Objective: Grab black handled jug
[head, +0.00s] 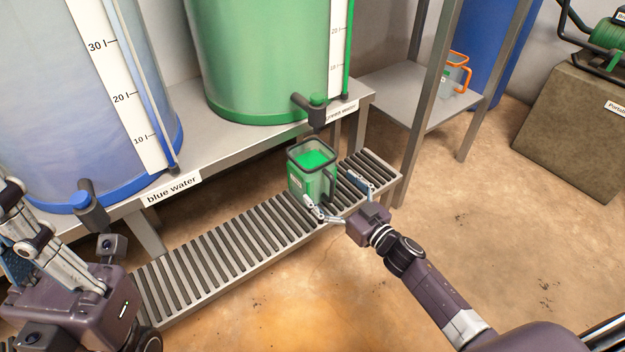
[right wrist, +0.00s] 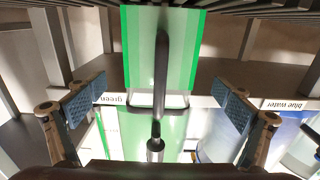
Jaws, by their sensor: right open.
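The jug (head: 312,170) is clear with a dark rim and a dark handle, and holds green liquid. It stands upright on the slatted rack below the green tank's tap. My right gripper (head: 345,198) is open at the jug's handle side, one finger on each side of the handle as seen from the head. In the right wrist view the black handle (right wrist: 162,70) shows upside down between the two open fingers (right wrist: 158,105), apart from both pads. My left gripper (head: 20,240) is at the left edge; its fingertips are not clear.
The slatted rack (head: 185,274) runs along the front of the tank bench. A blue tank (head: 60,120) and a green tank (head: 265,60) with taps stand on the bench. An orange-handled jug (head: 455,78) sits on a shelf at the right. The floor in front is clear.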

